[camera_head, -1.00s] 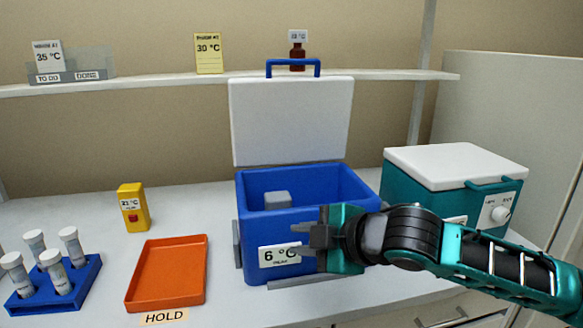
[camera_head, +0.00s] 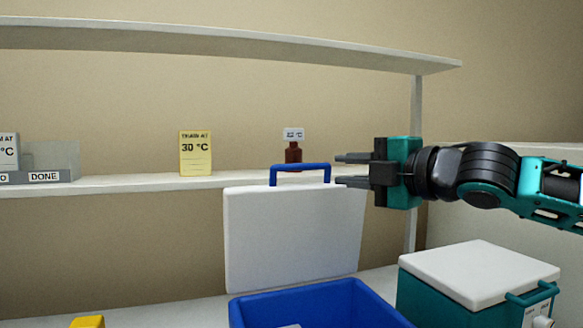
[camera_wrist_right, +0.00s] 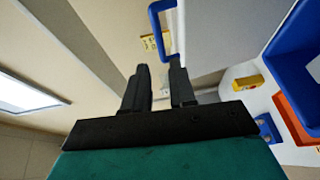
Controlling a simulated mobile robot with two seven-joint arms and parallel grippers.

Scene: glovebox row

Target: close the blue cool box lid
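The blue cool box (camera_head: 310,306) stands on the bench at the bottom of the head view, its lower part out of frame. Its white lid (camera_head: 292,238) stands upright, open, at the back of the box, with a blue handle (camera_head: 300,174) on its top edge. My right gripper (camera_head: 345,171) is open just right of the handle, its fingers pointing left, with nothing seen between them. In the right wrist view the gripper's fingers (camera_wrist_right: 159,85) are apart, and the handle (camera_wrist_right: 160,25) shows beyond the fingertips. My left gripper is not in view.
A teal cool box with a closed white lid (camera_head: 478,273) stands to the right. A shelf (camera_head: 120,186) behind the lid bears a yellow 30 °C card (camera_head: 195,153), a brown bottle (camera_head: 293,153) and a grey card holder (camera_head: 45,178). Another shelf (camera_head: 250,42) runs above.

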